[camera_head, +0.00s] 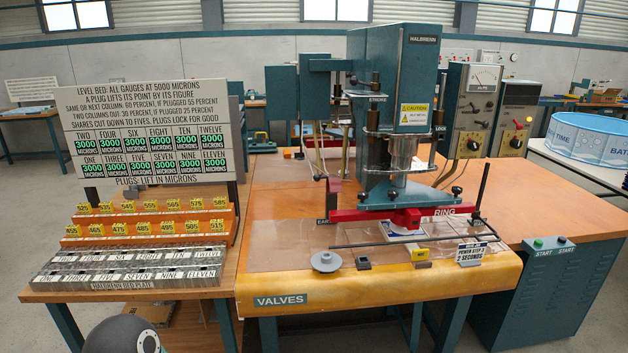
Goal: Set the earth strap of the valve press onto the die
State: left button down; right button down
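The valve press (385,110) is a tall teal machine labelled HALBRENN at the middle of the bench. A red bar marked RING (445,211) lies across its foot, with a round red die-like part (406,217) at its middle above a white and blue piece (403,233). A partly hidden label beginning EAR (323,221) sits at the bar's left end. Next to it a dark reddish upright strip (334,197), possibly the earth strap, stands apart from the round red part.
A grey flanged disc (325,262) and a small dark block (363,263) lie on the front of the VALVES bench. Yellow-tagged plugs (150,206) fill racks at left.

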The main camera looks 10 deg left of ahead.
aim_at(334, 186)
jog(key=u, duration=0.1)
jog(key=i, duration=0.9)
jog(key=z, duration=0.05)
